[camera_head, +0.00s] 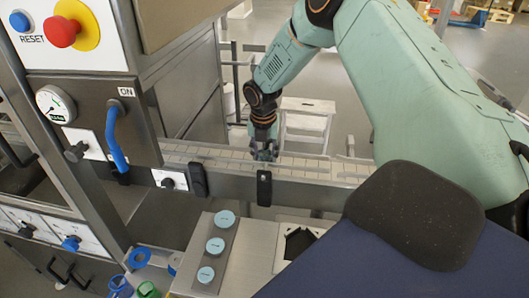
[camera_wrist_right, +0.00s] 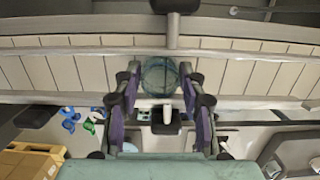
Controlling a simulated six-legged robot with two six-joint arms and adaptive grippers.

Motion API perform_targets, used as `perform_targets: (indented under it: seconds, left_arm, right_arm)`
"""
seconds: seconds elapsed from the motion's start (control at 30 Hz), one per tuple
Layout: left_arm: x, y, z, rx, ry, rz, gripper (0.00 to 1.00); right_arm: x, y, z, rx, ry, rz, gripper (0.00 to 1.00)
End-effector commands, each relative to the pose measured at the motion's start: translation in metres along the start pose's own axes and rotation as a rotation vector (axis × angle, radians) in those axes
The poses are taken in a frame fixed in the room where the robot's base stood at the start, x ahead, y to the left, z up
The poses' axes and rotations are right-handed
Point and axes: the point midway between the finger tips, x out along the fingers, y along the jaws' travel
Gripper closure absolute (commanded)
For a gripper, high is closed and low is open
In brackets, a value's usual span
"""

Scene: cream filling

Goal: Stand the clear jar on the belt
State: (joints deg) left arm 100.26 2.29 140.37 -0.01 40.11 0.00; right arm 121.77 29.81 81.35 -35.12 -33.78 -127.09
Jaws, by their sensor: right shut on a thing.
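The clear jar (camera_wrist_right: 158,76) shows as a round, see-through bluish shape between my right fingertips in the right wrist view. My right gripper (camera_wrist_right: 160,72) is shut on it, a finger on each side. In the head view my right gripper (camera_head: 265,150) points down over the belt (camera_head: 325,166), and I cannot make out the jar there. The belt's pale slats (camera_wrist_right: 60,75) lie behind the jar in the wrist view. I cannot tell whether the jar's base touches them. My left gripper is not in view.
A metal side rail (camera_head: 310,192) with black brackets (camera_head: 264,188) runs along the belt's near side. A machine panel with a red button (camera_head: 62,31) and a blue handle (camera_head: 116,135) stands at left. A plate with three blue discs (camera_head: 215,245) lies in front.

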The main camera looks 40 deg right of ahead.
Motion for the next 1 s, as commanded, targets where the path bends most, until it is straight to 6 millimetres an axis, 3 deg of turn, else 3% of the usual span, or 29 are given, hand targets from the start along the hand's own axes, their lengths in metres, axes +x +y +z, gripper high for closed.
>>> perform_targets:
  seconds: [0.07, 0.1, 0.33, 0.7, 0.83, 1.0]
  left_arm:
    - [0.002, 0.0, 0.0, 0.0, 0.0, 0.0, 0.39]
    - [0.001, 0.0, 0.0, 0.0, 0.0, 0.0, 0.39]
    - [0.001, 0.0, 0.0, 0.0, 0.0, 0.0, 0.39]
    - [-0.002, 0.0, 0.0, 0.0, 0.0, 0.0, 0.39]
    - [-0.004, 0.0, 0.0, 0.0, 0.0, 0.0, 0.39]
    - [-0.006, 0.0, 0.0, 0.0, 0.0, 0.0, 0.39]
  right_arm:
    - [0.003, 0.0, 0.0, 0.0, 0.0, 0.0, 0.8]
    - [0.002, 0.0, 0.0, 0.0, -0.001, 0.0, 0.56]
    - [0.001, 0.0, 0.0, 0.0, 0.0, 0.0, 0.36]
    - [-0.004, 0.0, 0.001, 0.0, -0.001, 0.001, 0.36]
    - [-0.022, 0.001, 0.002, -0.001, -0.002, 0.004, 0.36]
    - [-0.057, 0.001, 0.002, 0.0, -0.002, 0.004, 0.36]
